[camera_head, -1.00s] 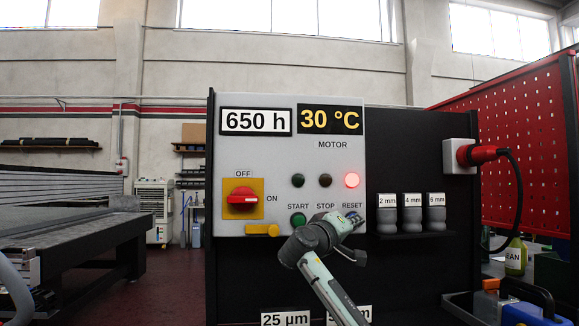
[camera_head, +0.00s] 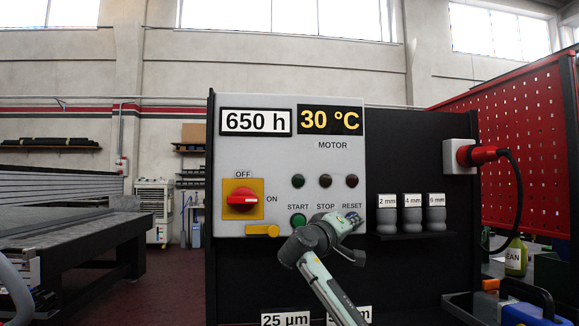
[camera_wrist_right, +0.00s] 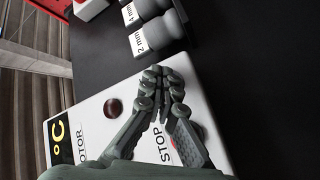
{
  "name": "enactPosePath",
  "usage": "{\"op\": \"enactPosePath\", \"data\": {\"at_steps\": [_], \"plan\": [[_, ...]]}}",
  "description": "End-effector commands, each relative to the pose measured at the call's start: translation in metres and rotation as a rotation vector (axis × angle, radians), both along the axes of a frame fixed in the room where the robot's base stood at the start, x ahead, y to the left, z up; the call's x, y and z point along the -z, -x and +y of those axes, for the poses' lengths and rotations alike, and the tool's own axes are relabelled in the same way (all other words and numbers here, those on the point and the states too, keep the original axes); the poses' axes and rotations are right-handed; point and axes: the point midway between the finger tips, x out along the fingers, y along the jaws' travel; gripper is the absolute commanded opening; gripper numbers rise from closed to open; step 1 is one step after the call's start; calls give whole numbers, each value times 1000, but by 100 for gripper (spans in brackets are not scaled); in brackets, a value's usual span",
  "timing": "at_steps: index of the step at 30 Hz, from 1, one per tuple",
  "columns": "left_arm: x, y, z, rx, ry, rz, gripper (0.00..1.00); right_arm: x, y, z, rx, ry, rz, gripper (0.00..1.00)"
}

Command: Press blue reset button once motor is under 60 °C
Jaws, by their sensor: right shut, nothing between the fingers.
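The grey control panel (camera_head: 275,160) stands upright ahead of me. Its motor display (camera_head: 330,120) reads 30 °C. The lamp (camera_head: 352,181) above the RESET label (camera_head: 352,206) is dark; a dark red lamp (camera_wrist_right: 113,107) also shows in the right wrist view. My right gripper (camera_head: 353,218) is shut and empty, with its fingertips at the panel just below the RESET label. It hides the blue reset button, so I cannot tell if they touch. Its closed fingers show in the right wrist view (camera_wrist_right: 160,78). My left gripper is out of view.
The green START button (camera_head: 299,220) and the red rotary switch (camera_head: 242,199) sit left of my right gripper. Labelled grey cups (camera_head: 412,218) stand on a small shelf to its right. A red plug (camera_head: 480,155) with a black cable is further right.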

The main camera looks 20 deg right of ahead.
Motion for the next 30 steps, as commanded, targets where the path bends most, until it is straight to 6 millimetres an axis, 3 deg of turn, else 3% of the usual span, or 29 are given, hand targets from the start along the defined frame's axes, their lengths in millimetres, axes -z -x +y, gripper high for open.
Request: {"op": "enactPosePath", "data": {"at_steps": [13, 30], "plan": [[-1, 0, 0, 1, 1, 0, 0, -1, -4, -1, -2, 1, -1, 0], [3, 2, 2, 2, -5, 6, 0, 0, 7, 3, -2, 1, -1, 0]]}}
